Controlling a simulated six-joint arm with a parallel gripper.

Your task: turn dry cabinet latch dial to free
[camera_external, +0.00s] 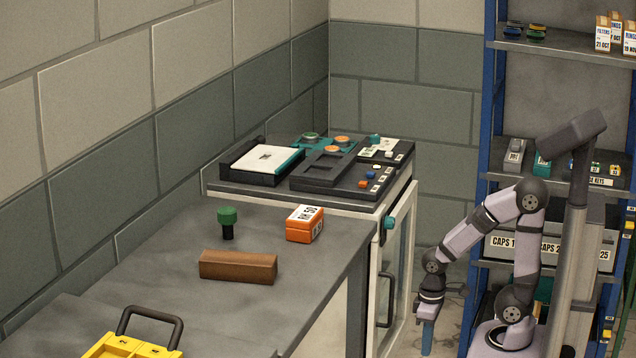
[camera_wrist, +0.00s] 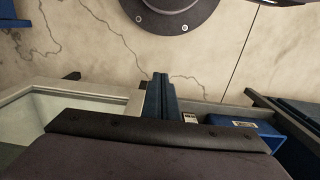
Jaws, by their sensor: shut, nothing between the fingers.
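The dry cabinet (camera_external: 402,265) has a pale frame, a glass door and a dark bar handle (camera_external: 387,300). A teal dial (camera_external: 389,222), which I take for the latch dial, sits high on its front; I cannot read its setting. My gripper (camera_external: 427,338) points down, low in front of the cabinet and to the right of the dial, well apart from it. In the wrist view my gripper (camera_wrist: 160,82) shows its blue fingers together and empty. A pale frame with glass (camera_wrist: 85,88), probably part of the cabinet, is left of them; the dial is not visible there.
Left of the cabinet, a grey bench (camera_external: 170,238) holds a brown block (camera_external: 238,267), an orange box (camera_external: 305,228) and a green-topped knob tool (camera_external: 228,217). A yellow case (camera_external: 128,346) is in front. Blue-framed shelves (camera_external: 488,110) stand behind my arm. Cracked floor (camera_wrist: 215,60) lies below my gripper.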

